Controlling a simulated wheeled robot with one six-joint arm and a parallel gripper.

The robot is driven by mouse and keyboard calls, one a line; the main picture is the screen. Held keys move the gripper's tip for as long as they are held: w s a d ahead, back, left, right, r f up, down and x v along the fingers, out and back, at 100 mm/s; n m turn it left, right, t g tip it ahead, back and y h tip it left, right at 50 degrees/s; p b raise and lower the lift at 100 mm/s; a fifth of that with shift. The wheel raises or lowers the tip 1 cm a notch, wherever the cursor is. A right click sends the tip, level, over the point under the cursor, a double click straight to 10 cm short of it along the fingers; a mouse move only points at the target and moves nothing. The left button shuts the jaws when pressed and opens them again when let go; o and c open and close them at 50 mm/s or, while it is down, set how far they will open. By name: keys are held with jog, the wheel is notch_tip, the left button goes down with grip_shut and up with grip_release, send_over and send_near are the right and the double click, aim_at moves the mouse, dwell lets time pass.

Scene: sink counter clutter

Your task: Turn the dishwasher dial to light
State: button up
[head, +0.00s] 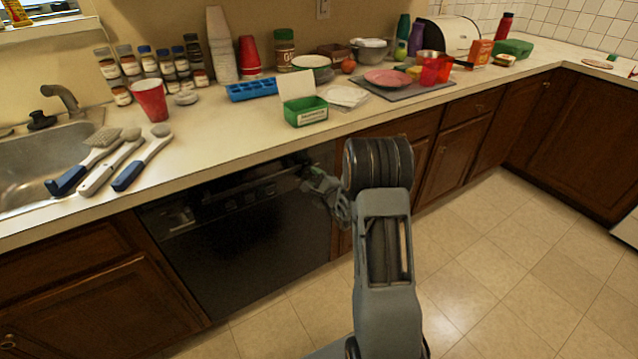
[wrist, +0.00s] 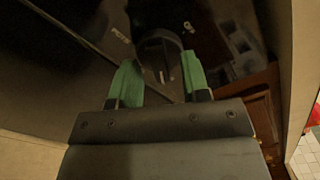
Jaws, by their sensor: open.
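The black dishwasher (head: 250,240) is set under the counter, with a dark control strip along its top. My gripper (head: 312,175) is at the upper right of its front. In the wrist view, the dark round dial (wrist: 158,46) stands out from the panel, with a small pale mark on its lower part. My gripper (wrist: 160,68) is open, with one green finger on each side of the dial. I cannot tell whether the fingers touch it. Small pale lettering shows left of the dial, too blurred to read. In the head view my gripper hides the dial.
The counter (head: 215,135) above holds brushes, a red cup (head: 151,100), a green box (head: 305,111) and many other items. Wooden cabinets (head: 95,285) flank the dishwasher. The tiled floor (head: 500,270) to the right is clear.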

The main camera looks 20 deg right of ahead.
jog(key=s+d, duration=0.1)
jog(key=s, duration=1.2)
jog(key=shift+s+d+p, duration=0.3)
jog(key=shift+s+p, duration=0.05)
